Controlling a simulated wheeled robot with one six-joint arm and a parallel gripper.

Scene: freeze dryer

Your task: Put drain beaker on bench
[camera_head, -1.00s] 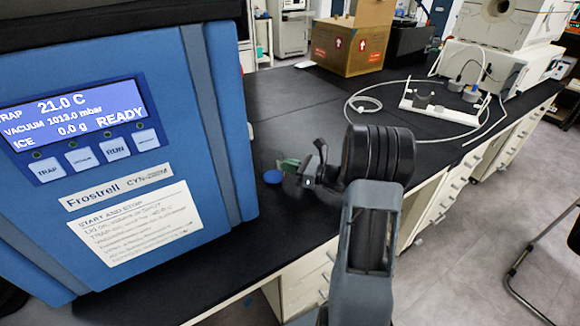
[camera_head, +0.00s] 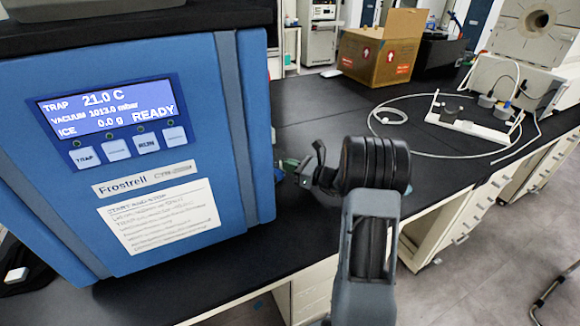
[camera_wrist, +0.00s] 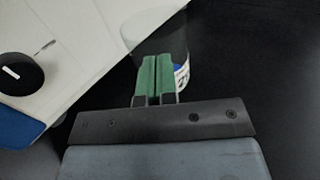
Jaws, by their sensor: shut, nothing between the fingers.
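My gripper (camera_head: 288,166) is low over the black bench, just right of the blue freeze dryer. In the wrist view its green fingers (camera_wrist: 157,75) are shut together with nothing between them. A clear, greyish beaker-like vessel (camera_wrist: 158,30) shows just beyond the fingertips there, with a blue and white label (camera_wrist: 182,74) partly hidden behind the right finger. I cannot tell whether the fingers touch it. In the head view a small blue patch (camera_head: 279,176) shows beside the gripper, and the clear walls cannot be made out.
The freeze dryer (camera_head: 120,220) fills the left, its display reading READY. A black knob (camera_wrist: 18,73) shows on its pale side. A cardboard box (camera_head: 380,58) and a white rack with tubing (camera_head: 470,128) stand farther back. The bench (camera_head: 310,120) between is mostly clear.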

